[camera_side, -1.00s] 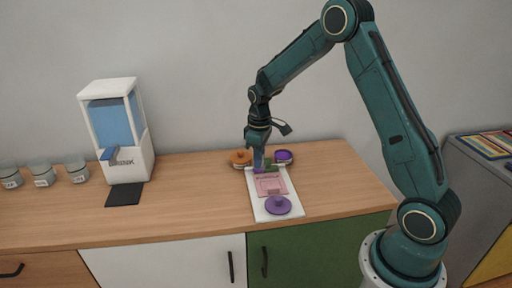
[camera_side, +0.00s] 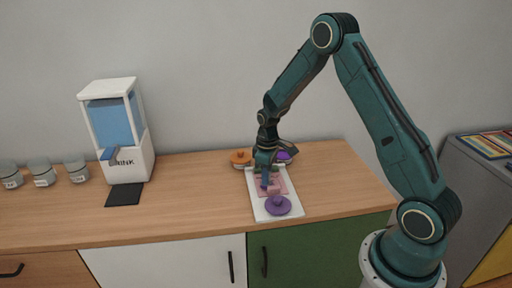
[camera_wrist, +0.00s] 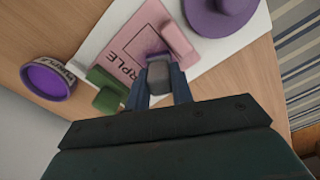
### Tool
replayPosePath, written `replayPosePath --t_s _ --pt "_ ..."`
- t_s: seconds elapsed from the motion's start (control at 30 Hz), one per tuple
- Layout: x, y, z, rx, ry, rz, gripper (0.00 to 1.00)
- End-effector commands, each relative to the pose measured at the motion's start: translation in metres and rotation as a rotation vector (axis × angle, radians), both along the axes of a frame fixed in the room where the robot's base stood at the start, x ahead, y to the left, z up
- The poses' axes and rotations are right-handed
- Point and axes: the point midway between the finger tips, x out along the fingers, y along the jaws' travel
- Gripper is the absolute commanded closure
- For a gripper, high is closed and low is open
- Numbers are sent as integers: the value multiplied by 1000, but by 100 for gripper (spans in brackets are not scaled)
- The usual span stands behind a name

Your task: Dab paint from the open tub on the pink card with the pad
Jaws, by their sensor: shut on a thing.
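My gripper (camera_side: 266,182) is shut on the pad, whose grey top (camera_wrist: 159,74) shows between the fingers in the wrist view. Purple shows just beyond the pad's end; I cannot tell whether it is on the pad or the card. The pad is over the pink card (camera_wrist: 132,42), which bears dark lettering ending in "RPLE" and lies on a white board (camera_side: 293,206). Contact with the card is hidden. The open tub (camera_wrist: 48,80), with purple paint inside, stands beside the board at the back; the side view shows it behind my gripper (camera_side: 286,157).
A purple knobbed lid (camera_side: 278,205) lies on the board's front end. A pink block (camera_wrist: 174,38) is on the card, and a green block (camera_wrist: 106,95) is beside it. An orange-topped tub (camera_side: 240,157) stands behind left. The counter's left middle (camera_side: 195,190) is clear.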

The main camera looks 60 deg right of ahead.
Motion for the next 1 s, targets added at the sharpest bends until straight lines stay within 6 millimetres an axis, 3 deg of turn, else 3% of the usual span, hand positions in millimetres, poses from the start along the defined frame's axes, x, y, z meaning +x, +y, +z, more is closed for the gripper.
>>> replayPosePath --t_s 0.6,1.0 --pt "-41 -40 0 0 2 -2 100" --pt "-14 -14 0 0 1 3 100"
